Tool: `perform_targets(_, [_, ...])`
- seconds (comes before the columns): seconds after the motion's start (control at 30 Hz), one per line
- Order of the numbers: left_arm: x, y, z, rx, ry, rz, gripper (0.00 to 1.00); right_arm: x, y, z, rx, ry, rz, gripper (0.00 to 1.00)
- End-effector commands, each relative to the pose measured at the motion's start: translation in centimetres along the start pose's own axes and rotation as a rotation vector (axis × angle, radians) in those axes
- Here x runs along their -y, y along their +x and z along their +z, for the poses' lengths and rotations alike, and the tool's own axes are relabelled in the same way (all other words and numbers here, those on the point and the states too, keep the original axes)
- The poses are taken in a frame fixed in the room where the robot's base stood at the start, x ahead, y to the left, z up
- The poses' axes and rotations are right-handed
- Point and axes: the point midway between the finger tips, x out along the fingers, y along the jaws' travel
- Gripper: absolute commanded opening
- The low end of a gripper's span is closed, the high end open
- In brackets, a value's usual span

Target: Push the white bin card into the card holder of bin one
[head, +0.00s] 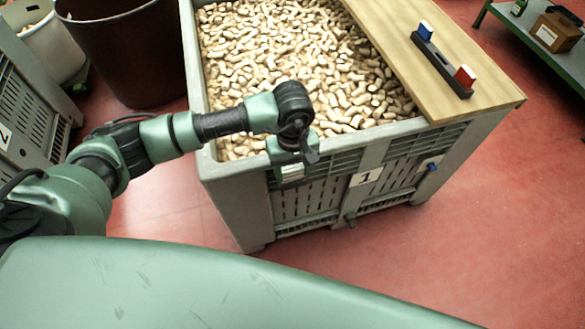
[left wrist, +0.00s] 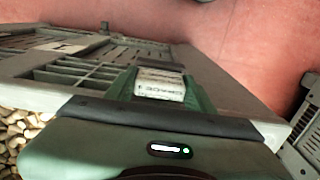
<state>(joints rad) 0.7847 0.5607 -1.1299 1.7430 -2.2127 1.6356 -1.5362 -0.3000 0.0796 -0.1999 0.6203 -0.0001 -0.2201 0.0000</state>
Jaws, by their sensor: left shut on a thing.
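My left gripper (head: 291,172) points down at the near left part of the front wall of bin one (head: 232,200). It is shut on the white bin card (left wrist: 160,86). The card shows between the green fingers in the left wrist view, its print upside down; a bit of it shows in the head view (head: 292,173). My right gripper is not in view.
A wooden board (head: 400,45) covers the bin's right side and bears a black rack (head: 441,64) with a blue and a red block. A small pale plate with a blue piece (head: 432,167) is at the front right. A dark tub (head: 130,55) stands left.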

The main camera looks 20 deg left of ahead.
Motion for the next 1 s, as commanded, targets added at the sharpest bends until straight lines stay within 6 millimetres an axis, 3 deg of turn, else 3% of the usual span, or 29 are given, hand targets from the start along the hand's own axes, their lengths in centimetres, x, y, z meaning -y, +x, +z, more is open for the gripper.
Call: perform_targets(1.0, [0.0,1.6,0.0,-0.001,0.0,0.0,0.15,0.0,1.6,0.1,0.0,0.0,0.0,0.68])
